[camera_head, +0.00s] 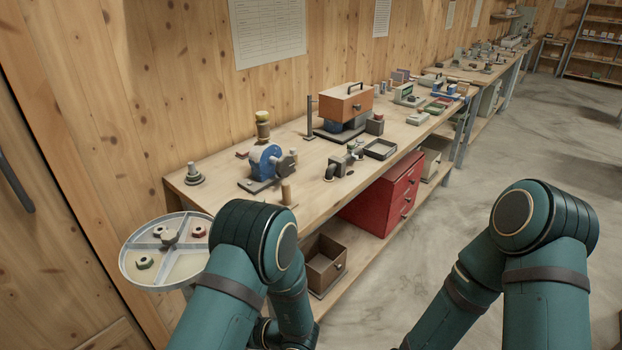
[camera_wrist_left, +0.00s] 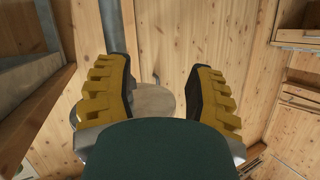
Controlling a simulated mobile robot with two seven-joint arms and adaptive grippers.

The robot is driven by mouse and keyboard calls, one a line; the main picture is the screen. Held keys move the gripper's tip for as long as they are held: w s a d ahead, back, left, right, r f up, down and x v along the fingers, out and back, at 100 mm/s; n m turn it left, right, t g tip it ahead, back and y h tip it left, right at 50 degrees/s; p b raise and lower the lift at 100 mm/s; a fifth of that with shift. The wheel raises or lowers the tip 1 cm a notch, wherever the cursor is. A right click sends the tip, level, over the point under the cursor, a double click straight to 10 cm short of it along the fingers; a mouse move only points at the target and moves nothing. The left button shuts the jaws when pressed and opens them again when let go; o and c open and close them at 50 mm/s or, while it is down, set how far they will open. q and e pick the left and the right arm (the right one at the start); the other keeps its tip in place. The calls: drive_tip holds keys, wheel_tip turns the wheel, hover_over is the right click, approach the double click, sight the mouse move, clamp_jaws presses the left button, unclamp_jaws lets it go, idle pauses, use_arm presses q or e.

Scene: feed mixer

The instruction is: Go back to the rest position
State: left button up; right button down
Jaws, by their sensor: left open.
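My left gripper (camera_wrist_left: 162,90) shows in the left wrist view with its two yellow, black-lined fingers wide apart. Nothing is held between them. Behind the gap are a wooden plank wall and a round, light-coloured disc (camera_wrist_left: 153,101). In the head view both my teal arms are bent in the lower part of the picture, one left of centre and one at the right. Neither gripper can be made out there, and the right gripper is out of sight.
A long wooden workbench (camera_head: 225,200) runs along the wall, carrying a blue machine (camera_head: 266,161) and an orange box (camera_head: 346,103). A round divided tray (camera_head: 127,262) stands at its near end. A red drawer cabinet (camera_head: 384,195) is underneath. Concrete floor (camera_head: 440,190) is open at the right.

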use_arm(q)
wheel_tip(320, 180, down, 5)
drive_tip(key=w+m+t+h, duration=0.1)
drive_tip(key=m+t+h, duration=0.1)
drive_tip(key=m+h, duration=0.3)
drive_tip(key=s+d+m+g+h, duration=0.4)
drive_tip(key=s+d+m+h, duration=0.2)
drive_tip(key=s+d+h, duration=0.3)
drive_tip(key=s+h, duration=0.3)
drive_tip(key=s, duration=0.1)
drive_tip(key=shift+s+d+f, duration=0.3)
drive_tip(key=shift+f, duration=0.1)
